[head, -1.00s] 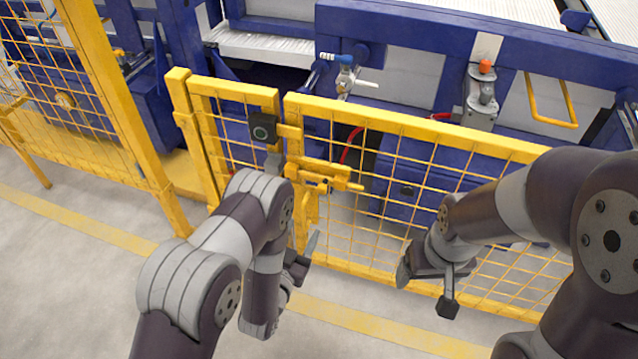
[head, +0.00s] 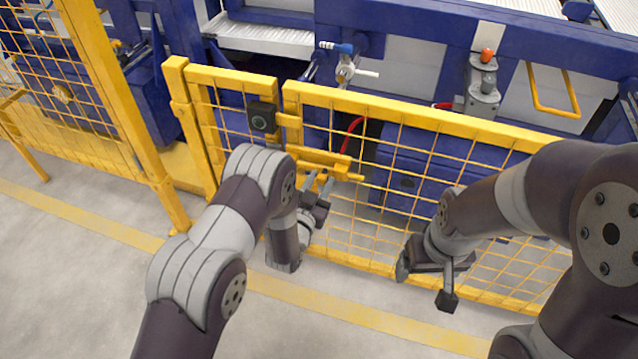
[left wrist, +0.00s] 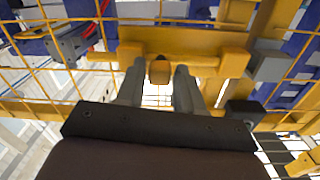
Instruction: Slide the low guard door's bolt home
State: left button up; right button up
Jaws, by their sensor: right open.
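The low guard door (head: 410,113) is a yellow frame with wire mesh. Its yellow bolt (head: 356,177) sits near the door's left end, with the rod's end sticking out to the right. It also shows in the left wrist view (left wrist: 102,57), below a yellow plate (left wrist: 185,40). A small yellow-brown knob (left wrist: 159,71) stands out from the bolt. My left gripper (head: 320,184) is at the bolt; in the left wrist view its two fingers (left wrist: 160,88) are apart, one on each side of the knob, with gaps showing. My right gripper (head: 426,285) is open and empty before the mesh.
A black box with a round face (head: 262,119) sits on the frame left of the bolt. A yellow post (head: 178,140) and taller mesh fence (head: 75,110) stand to the left. Blue machinery (head: 420,60) lies behind the door. The floor in front is clear.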

aim_at(302, 165)
pick_arm(q)
grip_shut()
jog(key=a, duration=0.2)
jog(key=w+a, duration=0.1)
jog(key=a, duration=0.2)
jog(key=shift+w+a, duration=0.3)
jog(key=shift+w, duration=0.1)
jog(key=shift+o, duration=2.2)
grip_release()
jog(key=shift+a, duration=0.1)
jog(key=shift+o, duration=0.3)
